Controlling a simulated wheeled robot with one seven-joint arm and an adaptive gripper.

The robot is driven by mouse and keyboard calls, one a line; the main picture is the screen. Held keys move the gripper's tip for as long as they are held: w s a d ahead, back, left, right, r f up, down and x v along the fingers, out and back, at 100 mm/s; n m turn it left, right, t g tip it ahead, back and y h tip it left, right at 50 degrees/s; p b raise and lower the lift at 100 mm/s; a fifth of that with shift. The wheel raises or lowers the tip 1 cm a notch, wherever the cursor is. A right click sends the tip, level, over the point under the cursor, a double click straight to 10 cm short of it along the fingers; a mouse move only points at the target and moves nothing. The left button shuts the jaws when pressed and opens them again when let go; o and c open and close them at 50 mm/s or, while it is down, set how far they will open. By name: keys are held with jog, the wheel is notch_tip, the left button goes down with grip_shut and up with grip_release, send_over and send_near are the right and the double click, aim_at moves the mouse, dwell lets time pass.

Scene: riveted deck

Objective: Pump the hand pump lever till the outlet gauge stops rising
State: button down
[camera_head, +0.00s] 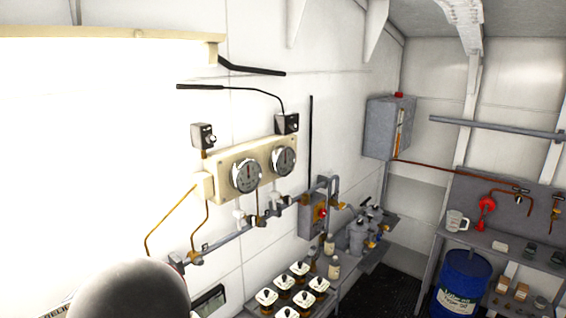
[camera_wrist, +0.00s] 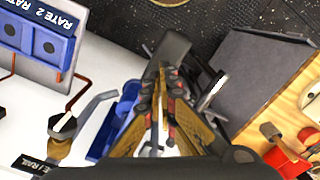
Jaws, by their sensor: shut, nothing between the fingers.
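Two round dark-faced gauges, the left one (camera_head: 246,175) and the right one (camera_head: 284,160), sit on a cream panel on the white wall in the head view. Their readings are too small to read, and I cannot tell which is the outlet gauge. In the wrist view my gripper (camera_wrist: 163,82) is shut and empty, its fingertips close together. A bent grey handle (camera_wrist: 94,106) rises from a brass fitting to its left. I cannot tell whether it is the pump lever. My gripper is apart from it and does not show in the head view.
A grey box (camera_wrist: 265,62) and wooden board (camera_wrist: 258,125) are right. A blue drum (camera_head: 462,282) stands under the right shelf.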

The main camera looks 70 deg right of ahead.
dwell(0.4)
jog(key=shift+r+p, duration=1.75)
jog(key=shift+r, duration=0.85)
jog(key=shift+f, duration=0.1)
jog(key=shift+s, duration=0.35)
jog(key=shift+s+f+m+g, duration=0.1)
jog(key=shift+s+m+g, duration=0.25)
jog(key=shift+s, duration=0.6)
jog(key=s+r+m+t+b, duration=0.1)
jog(key=s+r+t+b, duration=0.2)
jog(key=b, duration=0.9)
jog(key=s+r+t+b, duration=0.3)
jog(key=s+b, duration=0.5)
jog(key=b, duration=0.4)
jog(key=shift+s+m+b, duration=0.15)
jog(key=shift+m+b, duration=0.2)
jog(key=shift+b, duration=0.05)
